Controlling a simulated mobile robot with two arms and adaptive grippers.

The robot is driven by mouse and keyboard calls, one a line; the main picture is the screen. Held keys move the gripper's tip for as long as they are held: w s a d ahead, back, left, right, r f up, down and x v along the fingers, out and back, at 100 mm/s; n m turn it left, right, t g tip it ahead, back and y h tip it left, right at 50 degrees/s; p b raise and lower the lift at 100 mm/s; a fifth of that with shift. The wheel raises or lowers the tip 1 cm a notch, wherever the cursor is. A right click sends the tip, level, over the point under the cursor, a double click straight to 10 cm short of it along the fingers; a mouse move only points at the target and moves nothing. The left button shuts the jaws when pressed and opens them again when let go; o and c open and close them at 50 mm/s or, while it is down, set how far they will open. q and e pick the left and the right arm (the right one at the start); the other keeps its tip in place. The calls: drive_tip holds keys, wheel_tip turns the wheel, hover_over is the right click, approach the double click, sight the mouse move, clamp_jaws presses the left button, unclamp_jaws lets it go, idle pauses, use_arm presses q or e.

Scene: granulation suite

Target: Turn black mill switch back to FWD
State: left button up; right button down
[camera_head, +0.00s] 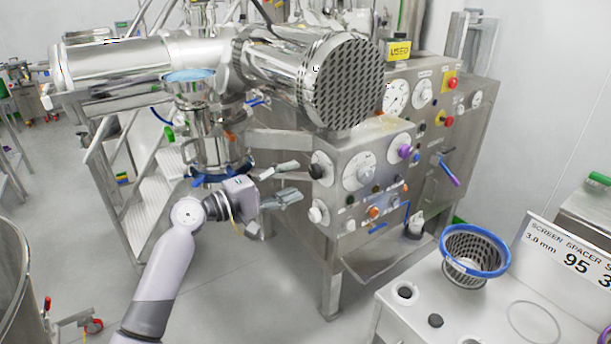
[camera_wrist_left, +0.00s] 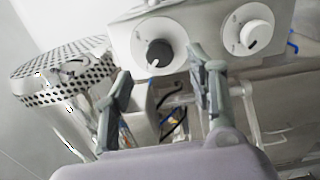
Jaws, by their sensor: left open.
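The black switch (camera_head: 317,171) is a round knob on a white dial at the left of the steel mill's control panel. In the left wrist view the black switch (camera_wrist_left: 159,53) shows on its white disc, with a small light mark near its lower edge; the lettering is too small to read. My left gripper (camera_head: 292,181) is open and empty, just left of the panel, its fingers pointing at it. In the left wrist view my left gripper (camera_wrist_left: 161,66) has its fingertips on either side of the knob's line, apparently short of touching it. My right gripper is not in view.
A white knob (camera_head: 318,214) sits just below the black one. The panel also has a purple knob (camera_head: 404,151) and an orange button (camera_head: 373,212). The perforated mill drum (camera_head: 345,82) overhangs above. A blue-rimmed basket (camera_head: 475,251) stands on a bench at right.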

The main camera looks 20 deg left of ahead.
use_arm(q)
drive_tip(key=v, duration=0.6)
idle(0.3)
drive_tip(key=w+a+f+n+g+y+b, duration=0.1)
drive_tip(key=a+f+y, duration=0.15)
drive_tip(key=f, duration=1.15)
drive_tip(key=a+f+g+y+b, duration=0.1)
drive_tip(key=f+y, duration=0.2)
drive_tip(key=f, duration=1)
drive_tip(key=s+f+m+g+y+b, duration=0.15)
drive_tip(key=s+f, duration=0.35)
drive_tip(key=f, duration=0.7)
drive_tip(key=s+f+m+g+y, duration=0.15)
drive_tip(key=s+f, duration=0.35)
drive_tip(key=f, duration=0.7)
drive_tip(key=s+d+f+m+g+y+b, duration=0.2)
drive_tip(key=s+f+m+g, duration=0.25)
drive_tip(key=s+f, duration=1.4)
drive_tip(key=s+d+f+m+g, duration=0.1)
drive_tip(key=s+f+m, duration=0.1)
drive_tip(key=s, duration=0.6)
drive_tip(key=s+d+f+m+g+b, duration=0.1)
drive_tip(key=s+d+f+m, duration=0.1)
drive_tip(key=s, duration=0.5)
drive_tip(key=s+d+f+m+g, duration=0.1)
drive_tip(key=s+f, duration=0.3)
drive_tip(key=s, duration=0.4)
drive_tip(key=shift+s+d+f+m+g+b, duration=0.25)
drive_tip(key=shift+s+d+m+g+b, duration=0.1)
drive_tip(key=shift+d+m, duration=0.4)
